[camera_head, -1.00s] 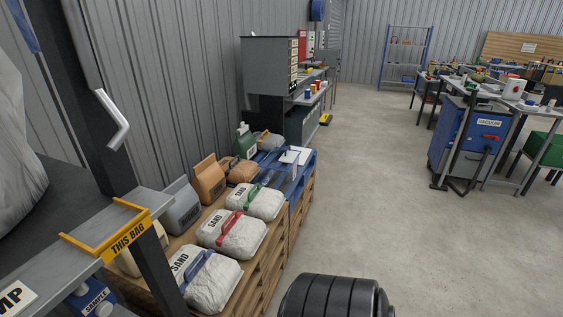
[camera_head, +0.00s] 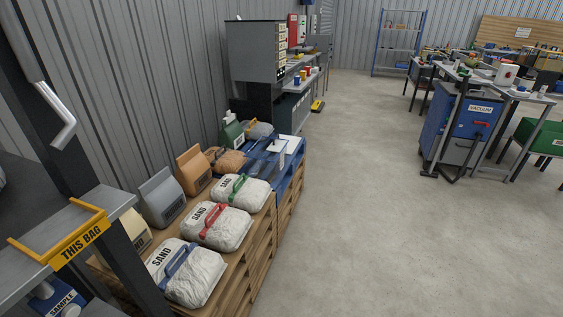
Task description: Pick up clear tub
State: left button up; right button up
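I cannot pick out a clear tub in the head view. Small items stand on the far tables at the right, including a white container with a red mark (camera_head: 506,74), but they are too small to tell more. Neither of my grippers is in view.
Sand bags (camera_head: 187,274) lie on wooden pallets (camera_head: 262,250) at the left. A metal rack with a yellow "THIS BAG" holder (camera_head: 78,243) is close at lower left. A blue vacuum cabinet (camera_head: 455,128) stands by a table at the right. The grey floor (camera_head: 370,220) between is clear.

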aim_at(266, 157)
jog(key=i+l, duration=0.35)
jog(key=i, duration=0.15)
jog(key=i+l+z, duration=0.1)
jog(key=i+l, duration=0.25)
jog(key=i, duration=0.15)
